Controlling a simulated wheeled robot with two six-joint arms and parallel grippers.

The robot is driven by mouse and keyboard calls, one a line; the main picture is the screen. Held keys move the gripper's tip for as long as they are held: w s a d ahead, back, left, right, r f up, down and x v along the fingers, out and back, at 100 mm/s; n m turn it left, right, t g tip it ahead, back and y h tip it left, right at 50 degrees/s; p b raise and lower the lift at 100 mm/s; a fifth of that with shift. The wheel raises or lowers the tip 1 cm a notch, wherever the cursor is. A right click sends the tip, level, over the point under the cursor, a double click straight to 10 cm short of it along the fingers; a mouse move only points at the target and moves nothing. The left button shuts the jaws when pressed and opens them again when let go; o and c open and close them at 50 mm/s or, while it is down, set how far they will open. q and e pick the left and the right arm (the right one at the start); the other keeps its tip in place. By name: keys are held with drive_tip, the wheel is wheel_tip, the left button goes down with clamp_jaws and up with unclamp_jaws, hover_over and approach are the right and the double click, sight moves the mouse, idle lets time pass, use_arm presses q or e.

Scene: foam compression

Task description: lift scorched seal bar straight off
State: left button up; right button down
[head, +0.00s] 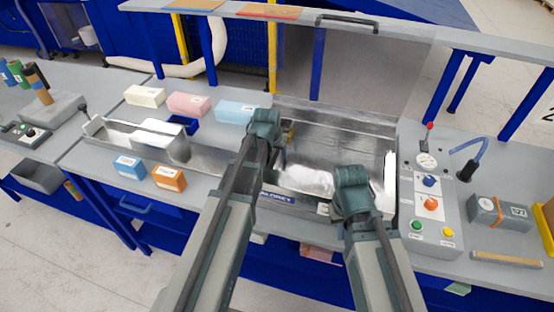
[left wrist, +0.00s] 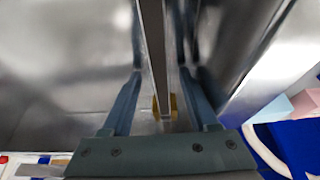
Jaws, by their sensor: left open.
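My left gripper (head: 265,130) is over the left side of the open metal chamber (head: 335,130). In the left wrist view my left gripper (left wrist: 160,75) is open, with one finger on each side of a long narrow bar (left wrist: 157,40). The bar looks like the seal bar and has small yellow parts near its close end. I cannot tell whether the fingers touch it. In the head view my arm hides most of the bar. My right gripper (head: 352,190) is above the chamber's front right part; its fingers are hidden.
A control box (head: 430,200) with buttons and a gauge stands right of the chamber. A metal tray (head: 120,138) and several foam blocks, including a pink one (head: 188,104) and an orange one (head: 169,178), are on the left. The raised lid (head: 370,70) stands behind.

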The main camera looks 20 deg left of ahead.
sight(276, 154)
use_arm(q)
drive_tip(key=shift+r, duration=0.1)
clamp_jaws()
drive_tip(key=shift+r, duration=0.15)
use_arm(e)
drive_tip(key=shift+r, duration=0.2)
